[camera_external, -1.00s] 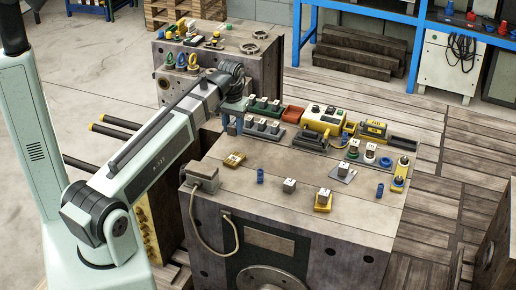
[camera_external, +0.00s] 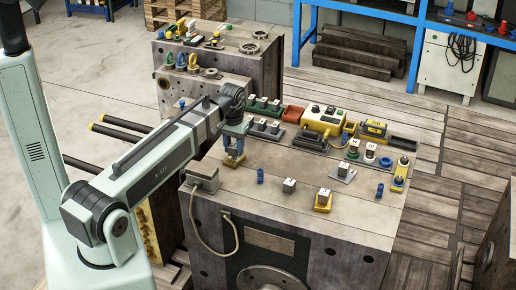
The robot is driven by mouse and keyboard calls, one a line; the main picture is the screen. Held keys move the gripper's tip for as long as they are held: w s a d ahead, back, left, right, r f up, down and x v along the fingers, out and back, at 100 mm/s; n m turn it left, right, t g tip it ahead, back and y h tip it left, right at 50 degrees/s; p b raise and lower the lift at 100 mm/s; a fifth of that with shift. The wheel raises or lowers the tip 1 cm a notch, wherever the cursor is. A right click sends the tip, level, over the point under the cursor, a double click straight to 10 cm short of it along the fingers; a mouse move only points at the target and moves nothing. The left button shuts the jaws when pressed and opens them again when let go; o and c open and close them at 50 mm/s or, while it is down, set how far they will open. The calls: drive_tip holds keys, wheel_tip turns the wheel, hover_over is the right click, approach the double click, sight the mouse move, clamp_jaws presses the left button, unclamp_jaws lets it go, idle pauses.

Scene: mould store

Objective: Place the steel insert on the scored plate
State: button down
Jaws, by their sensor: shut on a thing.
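My gripper (camera_external: 235,151), with blue fingers, is low over the near left part of the big steel block's top. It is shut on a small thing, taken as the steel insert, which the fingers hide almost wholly. A flat brass-coloured piece (camera_external: 234,161) lies right under the fingertips, perhaps the scored plate; its markings are too small to read. I cannot tell whether the held thing touches it. A grey plate (camera_external: 349,178) with a small cube on it lies further right.
The front middle is mostly clear.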

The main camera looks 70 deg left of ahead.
sight(234, 146)
drive_tip(key=shift+f, duration=0.75)
drive_tip(key=shift+f, duration=0.1)
drive_tip(key=c, duration=0.7)
unclamp_jaws()
drive_tip(key=shift+r, duration=6.1)
drive_tip(key=shift+c, duration=0.3)
